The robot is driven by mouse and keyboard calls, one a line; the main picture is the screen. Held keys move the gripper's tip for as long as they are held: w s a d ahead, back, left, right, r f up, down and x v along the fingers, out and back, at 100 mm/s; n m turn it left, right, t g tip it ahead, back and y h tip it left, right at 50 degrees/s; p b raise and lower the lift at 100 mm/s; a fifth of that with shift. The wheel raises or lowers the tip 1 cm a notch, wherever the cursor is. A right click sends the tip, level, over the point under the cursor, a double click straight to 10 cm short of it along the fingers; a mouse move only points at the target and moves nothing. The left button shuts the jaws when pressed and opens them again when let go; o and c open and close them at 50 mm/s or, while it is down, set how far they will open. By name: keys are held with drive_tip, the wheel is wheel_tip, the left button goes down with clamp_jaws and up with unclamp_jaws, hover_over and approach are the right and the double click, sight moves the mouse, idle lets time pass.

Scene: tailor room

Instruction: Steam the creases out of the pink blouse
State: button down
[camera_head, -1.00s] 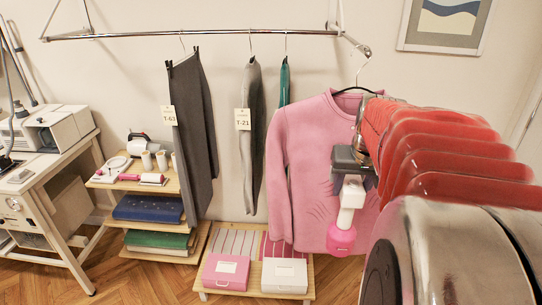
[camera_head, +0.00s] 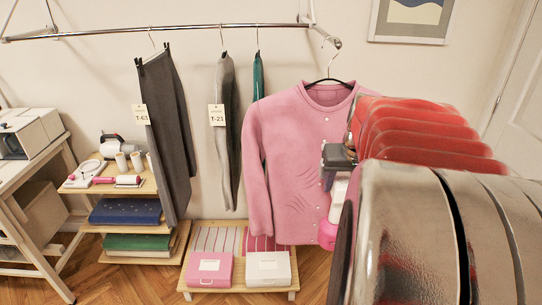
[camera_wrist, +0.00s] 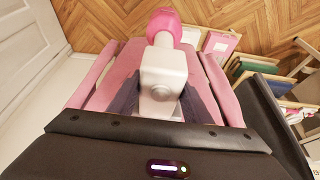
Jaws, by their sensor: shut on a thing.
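The pink blouse (camera_head: 285,130) hangs on a black hanger at the right end of the rail. Curved crease lines show on its lower front, left of the buttons. My gripper (camera_head: 340,165) is shut on a white garment steamer (camera_head: 338,190) with a pink head (camera_head: 327,234). The steamer is in front of the blouse's right side, its head near the hem; I cannot tell if they touch. My arm hides part of the steamer and blouse. In the wrist view, the steamer (camera_wrist: 163,70) sits between my gripper's fingers (camera_wrist: 163,102), pink head pointing away, with the blouse behind.
Grey trousers (camera_head: 168,120) and other garments hang left on the rail (camera_head: 180,30). A low bench holds a pink box (camera_head: 208,270) and a white box (camera_head: 268,268) below the blouse. A shelf (camera_head: 145,187) and a sewing table (camera_head: 20,175) stand left. A door (camera_head: 510,90) is at right.

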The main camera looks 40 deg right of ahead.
drive_tip(key=shift+s+d+f, duration=0.4)
drive_tip(key=shift+s+d, duration=0.2)
drive_tip(key=shift+d, duration=0.2)
drive_tip(key=shift+s+d+f, duration=0.35)
drive_tip(key=shift+s+d, duration=0.2)
drive_tip(key=shift+d, duration=0.25)
idle(2.5)
drive_tip(key=w+a+f, duration=0.5)
drive_tip(key=a+f, duration=0.2)
drive_tip(key=shift+w+a+f, duration=0.2)
drive_tip(key=shift+a+f, duration=0.15)
idle(2.0)
idle(0.8)
